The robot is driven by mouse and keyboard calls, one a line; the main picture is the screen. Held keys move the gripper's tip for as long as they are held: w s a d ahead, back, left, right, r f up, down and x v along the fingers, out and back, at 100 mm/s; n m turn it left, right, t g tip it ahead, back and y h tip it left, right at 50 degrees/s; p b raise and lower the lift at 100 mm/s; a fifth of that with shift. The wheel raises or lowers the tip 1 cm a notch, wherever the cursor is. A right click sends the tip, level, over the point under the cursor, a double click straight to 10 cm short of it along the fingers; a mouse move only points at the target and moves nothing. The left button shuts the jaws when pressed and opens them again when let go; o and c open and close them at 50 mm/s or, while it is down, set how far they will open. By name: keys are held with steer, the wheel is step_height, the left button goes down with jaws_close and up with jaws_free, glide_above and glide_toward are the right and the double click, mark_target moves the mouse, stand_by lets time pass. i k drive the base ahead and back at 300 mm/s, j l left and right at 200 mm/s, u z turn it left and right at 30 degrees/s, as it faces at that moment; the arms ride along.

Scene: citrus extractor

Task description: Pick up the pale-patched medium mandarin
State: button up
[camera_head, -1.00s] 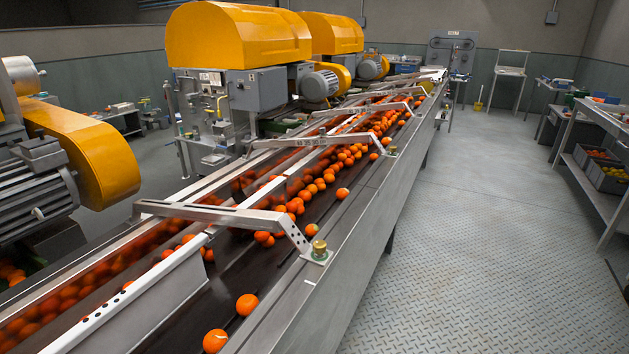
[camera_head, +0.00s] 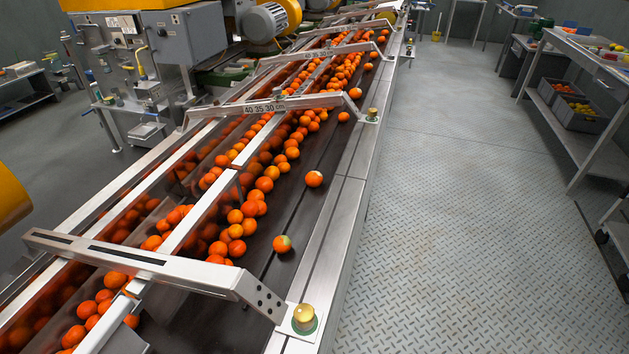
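Many orange mandarins lie on the dark belt of the long conveyor (camera_head: 335,160). One mandarin with a pale greenish patch (camera_head: 282,243) lies apart from the pile, on the bare right side of the belt. A second mandarin with a small pale mark (camera_head: 313,179) lies farther up the same side. I cannot tell for sure which of them is the medium one. Smaller single mandarins, one of them (camera_head: 343,117), lie farther along. My gripper is not in view.
A metal bracket (camera_head: 150,262) with a brass knob (camera_head: 304,314) crosses the belt close to me; another bracket (camera_head: 270,104) crosses farther on. The conveyor's right rail (camera_head: 345,200) borders open metal floor (camera_head: 450,220). Shelves with crates (camera_head: 580,115) stand at right.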

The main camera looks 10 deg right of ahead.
mark_target(313, 179)
steer(key=z, duration=4.15)
steer(key=u, duration=4.15)
steer(key=i+l+u, duration=0.15)
steer(key=i+l, duration=0.25)
steer(key=i+l+u, duration=0.15)
steer(key=i+l, duration=0.2)
steer(key=l, duration=0.2)
